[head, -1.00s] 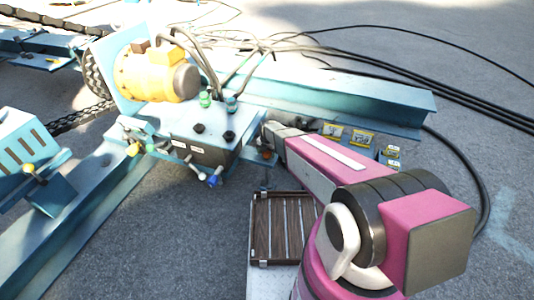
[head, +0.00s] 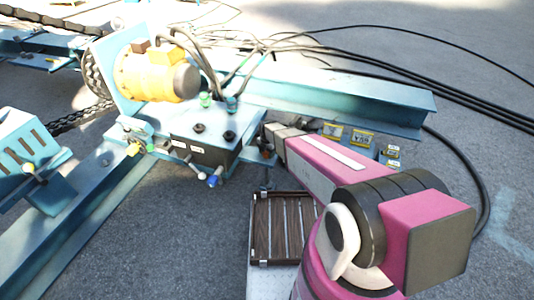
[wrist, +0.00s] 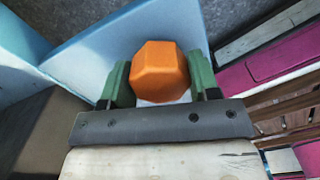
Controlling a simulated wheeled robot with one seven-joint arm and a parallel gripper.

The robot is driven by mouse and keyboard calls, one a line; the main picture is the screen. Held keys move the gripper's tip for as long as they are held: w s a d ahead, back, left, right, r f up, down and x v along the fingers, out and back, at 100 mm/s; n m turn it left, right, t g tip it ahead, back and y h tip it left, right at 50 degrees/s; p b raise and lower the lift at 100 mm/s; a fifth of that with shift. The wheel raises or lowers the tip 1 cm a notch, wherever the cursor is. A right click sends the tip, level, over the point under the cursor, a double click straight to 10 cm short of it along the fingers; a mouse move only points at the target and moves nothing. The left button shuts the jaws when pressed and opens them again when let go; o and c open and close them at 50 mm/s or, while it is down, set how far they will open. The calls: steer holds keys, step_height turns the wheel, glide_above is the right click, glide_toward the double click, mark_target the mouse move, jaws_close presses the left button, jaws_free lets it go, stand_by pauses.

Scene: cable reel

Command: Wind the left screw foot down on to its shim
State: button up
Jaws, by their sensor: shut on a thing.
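An orange hexagonal screw head (wrist: 160,72), which I take to be the top of the screw foot, stands at a corner of a light blue steel plate (wrist: 85,60) in the wrist view. My gripper (wrist: 158,85) has its two green fingers on either side of the head and is shut on it. In the head view my gripper (head: 266,147) is at the right edge of the blue frame, small and partly hidden. The lower end of the foot and its shim are hidden.
A dark valve block with coloured levers (head: 213,180) is close to the left of my gripper. A yellow motor (head: 155,75) stands behind it. A blue beam (head: 340,95) runs behind my arm. A brown slatted deck (head: 283,228) lies in front.

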steer(key=m, duration=1.3)
steer(key=shift+m, duration=0.3)
steer(key=m, duration=1.2)
steer(key=shift+m, duration=0.3)
steer(key=o, duration=0.9)
step_height(320, 180, up, 11)
steer(key=shift+f, duration=0.1)
